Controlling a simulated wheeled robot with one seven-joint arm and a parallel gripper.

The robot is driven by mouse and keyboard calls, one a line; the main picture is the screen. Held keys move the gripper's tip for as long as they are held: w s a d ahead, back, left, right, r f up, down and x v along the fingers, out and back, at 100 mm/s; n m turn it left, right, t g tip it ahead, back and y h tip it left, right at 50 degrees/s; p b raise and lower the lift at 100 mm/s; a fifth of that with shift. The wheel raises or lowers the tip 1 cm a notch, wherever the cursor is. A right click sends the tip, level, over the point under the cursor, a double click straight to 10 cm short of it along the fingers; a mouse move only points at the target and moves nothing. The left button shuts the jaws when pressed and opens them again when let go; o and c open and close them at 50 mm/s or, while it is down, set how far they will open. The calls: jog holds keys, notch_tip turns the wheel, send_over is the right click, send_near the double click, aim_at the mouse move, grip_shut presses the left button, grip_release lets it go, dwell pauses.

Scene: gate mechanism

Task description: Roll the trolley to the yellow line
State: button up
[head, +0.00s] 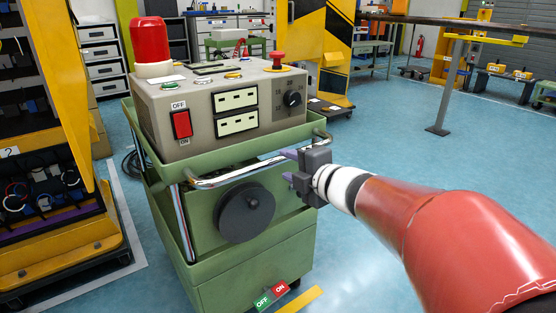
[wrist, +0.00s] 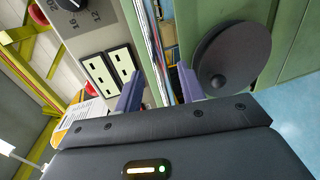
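The green trolley (head: 255,265) stands in the middle of the head view, with a chrome push handle (head: 225,180) along its near top edge. My gripper (head: 289,165) is at the right part of this handle. In the wrist view the two purple fingers (wrist: 160,88) are well apart. A shiny bar (wrist: 154,50), seemingly the handle, runs between them with space around it; contact cannot be told.
A grey control box (head: 225,105) with a red beacon (head: 151,42) sits on the trolley. A yellow rack (head: 60,150) stands close on the left. Blue floor (head: 380,130) is open to the right.

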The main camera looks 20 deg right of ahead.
jog(key=shift+v, duration=1.55)
jog(key=s+d+m+g+h, duration=0.2)
jog(key=s+d+m+h, duration=0.25)
jog(key=m+h, duration=0.65)
jog(key=s+a+f+m+g+y, duration=0.3)
jog(key=s+a+f+m, duration=0.1)
jog(key=s, duration=0.3)
jog(key=s+a+f+m+g+y+p, duration=0.1)
jog(key=s+a+f+m+g+y, duration=0.2)
jog(key=s+a+f+m+g, duration=0.1)
jog(key=s+a+f+m, duration=0.1)
jog(key=s+a+m, duration=0.1)
jog(key=s, duration=0.1)
jog(key=shift+s+a+f+m, duration=0.2)
jog(key=shift+s+a+m, duration=0.1)
jog(key=shift+a, duration=0.1)
